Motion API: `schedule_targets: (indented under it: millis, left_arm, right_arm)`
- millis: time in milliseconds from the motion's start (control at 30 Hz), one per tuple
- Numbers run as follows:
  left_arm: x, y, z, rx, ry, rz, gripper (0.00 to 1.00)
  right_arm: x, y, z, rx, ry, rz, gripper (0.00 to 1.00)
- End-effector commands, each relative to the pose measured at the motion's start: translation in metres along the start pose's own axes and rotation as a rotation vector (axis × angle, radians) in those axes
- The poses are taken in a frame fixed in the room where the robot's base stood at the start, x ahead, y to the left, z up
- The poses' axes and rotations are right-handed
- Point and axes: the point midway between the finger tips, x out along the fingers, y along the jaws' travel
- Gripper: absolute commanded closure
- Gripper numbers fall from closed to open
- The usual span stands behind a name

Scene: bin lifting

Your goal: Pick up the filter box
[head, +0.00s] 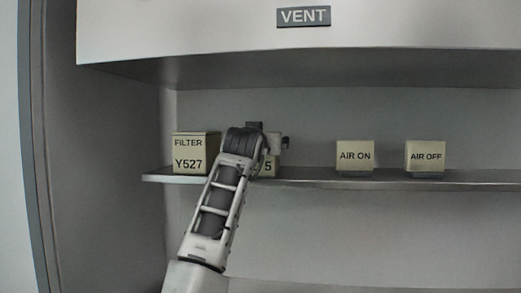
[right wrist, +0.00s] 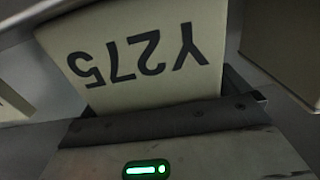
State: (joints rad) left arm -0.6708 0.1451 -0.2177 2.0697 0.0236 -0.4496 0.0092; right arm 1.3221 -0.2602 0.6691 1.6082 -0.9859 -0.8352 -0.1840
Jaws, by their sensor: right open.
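The box labelled FILTER Y527 (head: 190,153) stands upright on the shelf at the left in the head view. Just to its right stands a second box (head: 270,163), mostly hidden behind my right arm, with only a "5" showing. The right wrist view shows that box upside down and close, with the label Y275 (right wrist: 140,55). My right gripper (head: 270,134) is at this Y275 box, to the right of the FILTER Y527 box. It is open; whether it touches the box I cannot tell. My left gripper is out of view.
The grey shelf (head: 310,182) also holds the AIR ON box (head: 355,156) and the AIR OFF box (head: 425,156) farther right. A hood with a VENT sign (head: 303,17) overhangs above. A side wall (head: 100,180) stands at the left. Shelf space between Y275 and AIR ON is clear.

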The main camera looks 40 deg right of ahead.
Motion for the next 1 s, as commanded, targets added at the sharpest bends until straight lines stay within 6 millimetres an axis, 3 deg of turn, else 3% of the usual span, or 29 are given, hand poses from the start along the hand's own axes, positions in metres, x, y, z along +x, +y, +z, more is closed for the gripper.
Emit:
schedule_targets:
  millis: [167,367,400,767,1000]
  left_arm:
    - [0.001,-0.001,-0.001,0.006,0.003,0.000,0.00]
    - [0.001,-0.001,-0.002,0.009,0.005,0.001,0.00]
    - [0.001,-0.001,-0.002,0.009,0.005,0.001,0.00]
    - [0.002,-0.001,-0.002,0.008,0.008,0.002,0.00]
    - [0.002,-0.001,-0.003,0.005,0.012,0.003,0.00]
  right_arm:
    - [0.000,0.000,0.001,0.000,0.000,0.000,0.00]
    - [0.000,0.000,0.001,0.000,-0.001,0.000,0.50]
    - [0.000,0.000,0.001,0.000,-0.001,0.000,0.55]
    - [-0.002,0.000,-0.004,0.001,0.003,0.001,0.55]
    - [-0.004,0.001,-0.034,0.001,0.006,0.002,0.55]
